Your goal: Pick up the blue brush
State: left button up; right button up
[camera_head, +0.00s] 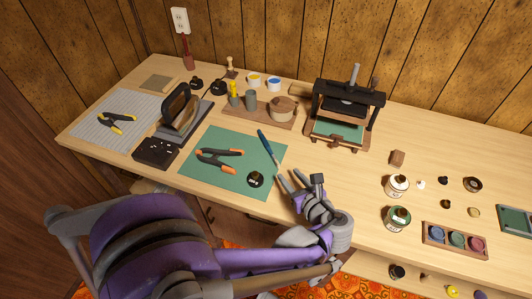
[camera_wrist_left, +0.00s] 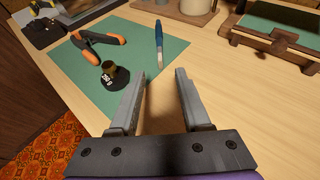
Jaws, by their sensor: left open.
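The blue brush (camera_head: 265,141) lies at the right edge of the green mat (camera_head: 232,180), its blue handle pointing to the back and its pale end toward me. It also shows in the left wrist view (camera_wrist_left: 159,38), beyond the gap between the fingers. My left gripper (camera_head: 290,180) is open and empty, just in front of the brush's near end and apart from it. In the left wrist view its two fingers (camera_wrist_left: 161,76) stand wide apart, in line with the brush. My right gripper is not in view.
An orange-handled clamp (camera_head: 218,158) and a dark round object (camera_head: 255,180) are on the mat, left of the brush. A wooden rack with pots (camera_head: 262,115) stands behind it, and a black press (camera_head: 345,105) at back right. The tabletop right of the brush is clear.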

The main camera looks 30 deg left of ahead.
aim_at(277, 162)
pick_arm(q)
jog(key=b+x, duration=0.1)
jog(key=x, duration=0.9)
jog(key=shift+f, duration=0.1)
grip_shut()
